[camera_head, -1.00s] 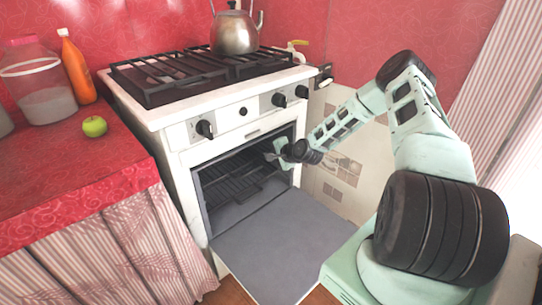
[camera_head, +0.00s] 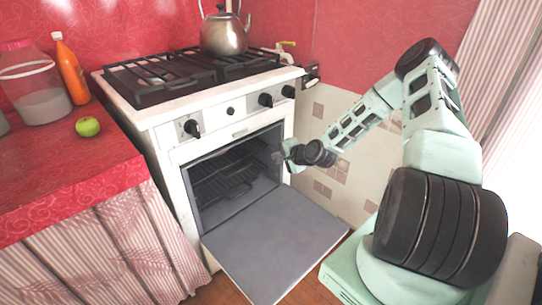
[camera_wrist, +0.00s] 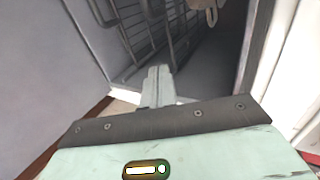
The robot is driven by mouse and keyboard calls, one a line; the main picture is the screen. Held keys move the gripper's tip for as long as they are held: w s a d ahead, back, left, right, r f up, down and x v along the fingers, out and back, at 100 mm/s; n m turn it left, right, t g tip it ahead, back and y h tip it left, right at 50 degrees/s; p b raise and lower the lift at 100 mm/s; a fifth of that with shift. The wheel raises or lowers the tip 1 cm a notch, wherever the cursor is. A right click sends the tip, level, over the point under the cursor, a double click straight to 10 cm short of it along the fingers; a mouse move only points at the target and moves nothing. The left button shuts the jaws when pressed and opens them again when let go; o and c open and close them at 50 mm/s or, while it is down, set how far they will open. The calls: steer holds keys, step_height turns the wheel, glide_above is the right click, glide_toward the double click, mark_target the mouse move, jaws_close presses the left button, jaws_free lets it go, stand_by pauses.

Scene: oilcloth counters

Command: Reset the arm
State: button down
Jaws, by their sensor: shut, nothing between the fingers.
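My gripper (camera_head: 283,155) is at the right side of the oven opening, beside the right edge of the frame. In the wrist view its fingers (camera_wrist: 158,78) are together with nothing between them. The white stove's oven door (camera_head: 275,240) is folded down and open. Inside the oven, dark wire racks (camera_head: 222,183) show; they also fill the upper part of the wrist view (camera_wrist: 140,30). My arm reaches in from the right.
A metal kettle (camera_head: 224,35) stands on the black burner grates (camera_head: 160,78). On the red counter (camera_head: 60,180) at left are a green apple (camera_head: 87,127), an orange bottle (camera_head: 70,70) and a large jar (camera_head: 38,85). A tiled wall (camera_head: 330,165) stands right of the stove.

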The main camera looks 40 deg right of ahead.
steer(key=shift+v, duration=1.3)
